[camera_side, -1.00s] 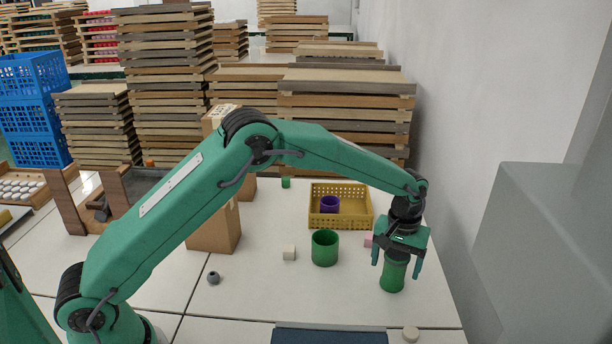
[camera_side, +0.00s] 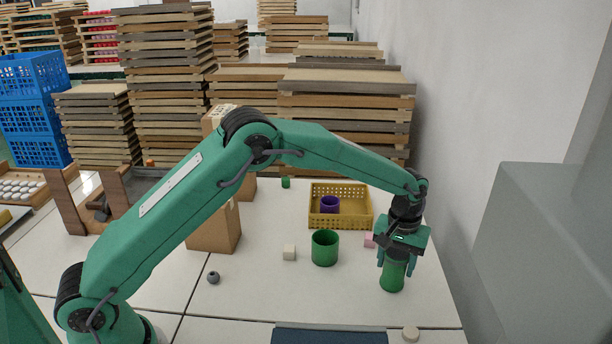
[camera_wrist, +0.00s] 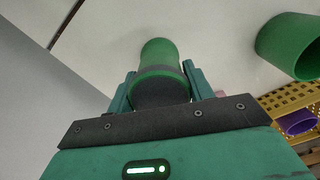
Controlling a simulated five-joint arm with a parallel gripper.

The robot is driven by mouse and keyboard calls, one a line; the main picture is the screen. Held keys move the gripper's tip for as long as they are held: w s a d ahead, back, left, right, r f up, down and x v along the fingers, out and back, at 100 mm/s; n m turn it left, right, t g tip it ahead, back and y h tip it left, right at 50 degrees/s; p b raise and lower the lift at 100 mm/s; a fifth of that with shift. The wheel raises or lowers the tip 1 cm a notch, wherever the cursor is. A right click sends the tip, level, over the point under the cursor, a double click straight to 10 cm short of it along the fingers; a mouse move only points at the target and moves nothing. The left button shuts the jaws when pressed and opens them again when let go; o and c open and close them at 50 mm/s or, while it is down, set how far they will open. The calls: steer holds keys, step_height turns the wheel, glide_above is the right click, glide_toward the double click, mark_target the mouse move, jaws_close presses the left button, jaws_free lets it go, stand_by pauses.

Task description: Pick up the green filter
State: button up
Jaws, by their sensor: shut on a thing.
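The green filter (camera_side: 392,276) is an upright green cylinder on the white table, at the right in the side view. My gripper (camera_side: 394,262) points down over it and is shut on its upper part, one finger on each side. In the wrist view the filter (camera_wrist: 159,58) sits between the two fingers of my gripper (camera_wrist: 158,88), with a dark top end facing the camera. Its base appears to rest on the table; I cannot tell of any gap.
A wider open green cup (camera_side: 325,248) stands left of the filter. A yellow basket (camera_side: 361,205) behind holds a purple cup (camera_side: 329,204). A pink block (camera_side: 369,240) and a white block (camera_side: 289,252) lie nearby. A dark blue mat (camera_side: 330,335) and a pale disc (camera_side: 411,334) are in front.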

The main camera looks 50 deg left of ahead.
mark_target(398, 254)
steer(key=shift+r, duration=0.6)
step_height(398, 254, up, 3)
steer(key=shift+s+d+r, duration=0.1)
steer(key=shift+s+d, duration=0.05)
steer(key=s+d+r, duration=0.6)
steer(key=s+d, duration=0.1)
steer(key=s, duration=0.1)
steer(key=shift+s+d+r, duration=0.2)
steer(key=shift+d+r, duration=0.05)
steer(key=shift+r, duration=0.05)
